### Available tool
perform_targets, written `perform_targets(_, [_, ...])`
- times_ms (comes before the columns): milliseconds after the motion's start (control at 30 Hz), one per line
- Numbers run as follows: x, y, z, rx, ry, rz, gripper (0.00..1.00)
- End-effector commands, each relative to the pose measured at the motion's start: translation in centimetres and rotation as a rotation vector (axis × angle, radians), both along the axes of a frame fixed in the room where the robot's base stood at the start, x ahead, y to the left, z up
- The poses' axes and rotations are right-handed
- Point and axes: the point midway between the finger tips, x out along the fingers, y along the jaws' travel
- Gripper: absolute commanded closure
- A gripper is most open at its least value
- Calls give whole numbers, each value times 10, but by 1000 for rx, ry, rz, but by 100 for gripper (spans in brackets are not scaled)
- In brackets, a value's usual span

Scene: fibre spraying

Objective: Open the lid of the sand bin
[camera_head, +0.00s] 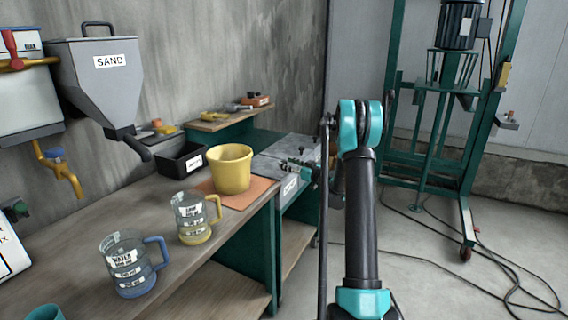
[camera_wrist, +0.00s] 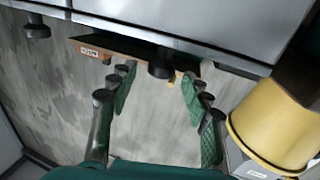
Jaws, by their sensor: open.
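The grey sand bin (camera_head: 115,82), labelled SAND, hangs on the wall at the upper left of the head view. Its lid (camera_head: 84,42) lies flat on top and looks closed, with a dark loop handle (camera_head: 98,25) standing up from it. My gripper (camera_wrist: 157,85) is open in the wrist view, its green-padded fingers spread with nothing held between them. In the head view my arm is at centre right, well to the right of the bin and apart from it. My gripper is hard to make out there. I cannot identify the bin in the wrist view.
A yellow bucket (camera_head: 231,172) stands on an orange mat (camera_head: 258,193) on the wooden bench (camera_head: 75,243). Two measuring jugs, yellow-handled (camera_head: 192,216) and blue-handled (camera_head: 127,266), stand nearer. A black box (camera_head: 181,160) sits near the bin's spout. A green frame (camera_head: 395,130) stands at right.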

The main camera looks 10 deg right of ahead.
Motion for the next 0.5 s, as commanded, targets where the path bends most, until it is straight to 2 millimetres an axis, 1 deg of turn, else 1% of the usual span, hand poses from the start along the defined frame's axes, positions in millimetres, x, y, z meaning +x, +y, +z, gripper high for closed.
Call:
perform_targets(100, [12,10,0,0,0,0,51])
perform_targets(200, [18,15,0,0,0,1,51])
perform_targets(500, [22,18,0,0,0,-1,51])
